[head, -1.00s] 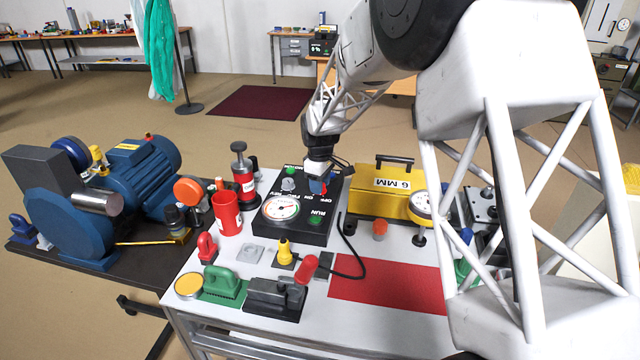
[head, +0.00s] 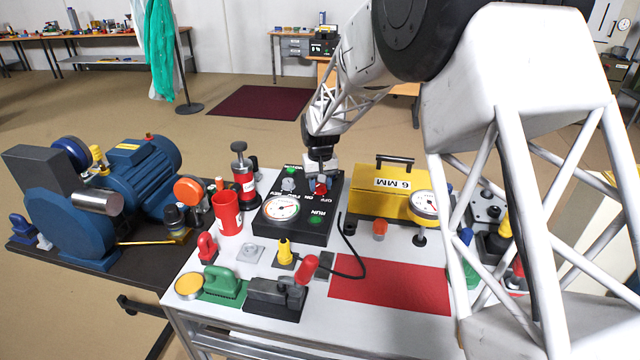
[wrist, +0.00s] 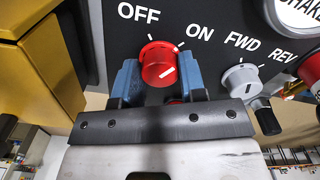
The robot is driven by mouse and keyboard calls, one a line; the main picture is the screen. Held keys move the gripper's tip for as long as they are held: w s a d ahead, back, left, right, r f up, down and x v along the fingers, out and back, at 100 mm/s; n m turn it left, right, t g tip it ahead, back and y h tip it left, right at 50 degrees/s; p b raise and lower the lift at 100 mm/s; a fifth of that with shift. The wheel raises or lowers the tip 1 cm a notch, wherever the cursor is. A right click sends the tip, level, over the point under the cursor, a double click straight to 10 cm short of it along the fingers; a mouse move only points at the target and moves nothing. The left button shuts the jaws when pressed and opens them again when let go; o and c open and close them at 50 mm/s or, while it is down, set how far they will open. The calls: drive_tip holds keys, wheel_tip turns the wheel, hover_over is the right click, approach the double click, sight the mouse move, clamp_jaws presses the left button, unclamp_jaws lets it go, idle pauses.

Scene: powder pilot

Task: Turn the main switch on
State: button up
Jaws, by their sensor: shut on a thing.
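The main switch is a red round knob (wrist: 158,64) on the black control box, between the OFF and ON labels. In the wrist view a short white line on its face lies toward its lower right. My gripper (wrist: 159,76) has blue fingers on either side of the knob and is shut on it. In the head view my gripper (head: 319,176) reaches down to the back right of the black control box (head: 290,232), with red showing at its tip. The fingers hide parts of the knob's sides.
A grey FWD/REV selector (wrist: 242,82) is close to the right finger in the wrist view. A round dial (head: 281,208) and green RUN button (head: 315,219) are on the box. The yellow 6 MM case (head: 381,203) stands close right.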

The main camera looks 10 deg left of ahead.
drive_tip(key=shift+r+m, duration=0.1)
drive_tip(key=shift+m, duration=0.4)
drive_tip(key=o, duration=0.9)
drive_tip(key=shift+r, duration=3.85)
